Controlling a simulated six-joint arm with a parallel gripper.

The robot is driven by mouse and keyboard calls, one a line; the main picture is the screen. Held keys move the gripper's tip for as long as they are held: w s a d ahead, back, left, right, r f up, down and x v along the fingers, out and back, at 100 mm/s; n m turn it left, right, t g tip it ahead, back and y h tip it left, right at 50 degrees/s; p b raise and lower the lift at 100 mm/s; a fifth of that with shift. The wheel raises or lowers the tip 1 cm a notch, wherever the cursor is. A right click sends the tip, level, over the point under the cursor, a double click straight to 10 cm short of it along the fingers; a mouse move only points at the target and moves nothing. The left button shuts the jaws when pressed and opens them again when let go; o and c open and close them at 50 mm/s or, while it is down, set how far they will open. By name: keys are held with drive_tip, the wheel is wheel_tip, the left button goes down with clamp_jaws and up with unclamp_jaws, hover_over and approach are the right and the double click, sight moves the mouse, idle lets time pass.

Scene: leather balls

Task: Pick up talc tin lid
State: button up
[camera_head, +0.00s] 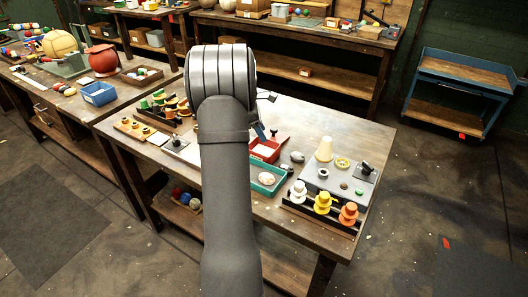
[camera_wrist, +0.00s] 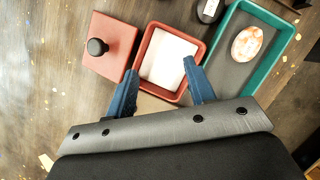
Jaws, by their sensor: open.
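The talc tin lid is most likely the flat, square, dull-red lid (camera_wrist: 118,62) with a round black knob (camera_wrist: 96,47), at the upper left of the wrist view. In the head view the red lid (camera_head: 282,139) shows just behind the open red tin (camera_head: 265,157). That tin (camera_wrist: 146,52), holding something flat and white, sits right beside the lid in the wrist view. My gripper (camera_wrist: 160,66) is open, its two blue fingers over the tin, empty. In the head view my arm hides most of the gripper.
Spools stand on a rack (camera_head: 325,219) at the bench's front right. Bare bench shows behind the lid.

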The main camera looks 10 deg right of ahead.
drive_tip(key=shift+o, duration=0.2)
idle(0.3)
wheel_tip(320, 180, up, 9)
drive_tip(key=m+t+y, duration=0.1)
drive_tip(key=m+t, duration=0.3)
drive_tip(key=m, duration=2.1)
hover_over(273, 129)
drive_tip(key=s+a, duration=0.5)
drive_tip(key=x, duration=1.7)
drive_tip(key=shift+s+a+f, duration=0.15)
drive_tip(key=shift+s, duration=0.1)
drive_tip(key=c, duration=1.1)
